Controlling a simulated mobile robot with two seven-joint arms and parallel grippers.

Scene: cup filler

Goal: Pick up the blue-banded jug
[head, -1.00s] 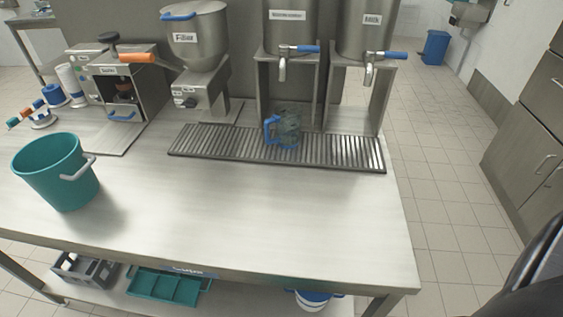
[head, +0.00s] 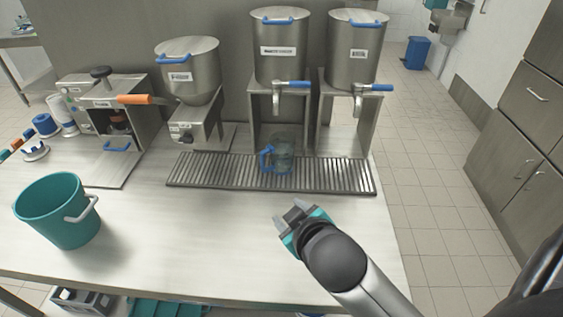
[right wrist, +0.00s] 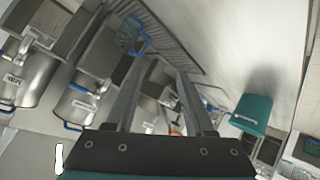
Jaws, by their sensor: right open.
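The blue-banded jug (head: 283,158) is clear with a blue handle on its left side. It stands upright on the slatted drip tray (head: 215,174), in front of the middle dispenser. It also shows in the right wrist view (right wrist: 128,36), near the top. My right gripper (head: 291,212) is open and empty over the worktop, in front of the drip tray and apart from the jug. In the right wrist view its two fingers (right wrist: 158,95) stand apart with nothing between them. My left gripper is not in view.
Two dispensers with blue taps (head: 292,85) stand behind the jug, with a hopper (head: 188,75) to their left. A teal bucket (head: 55,212) stands at the front left. The worktop (head: 170,235) between bucket and gripper is clear.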

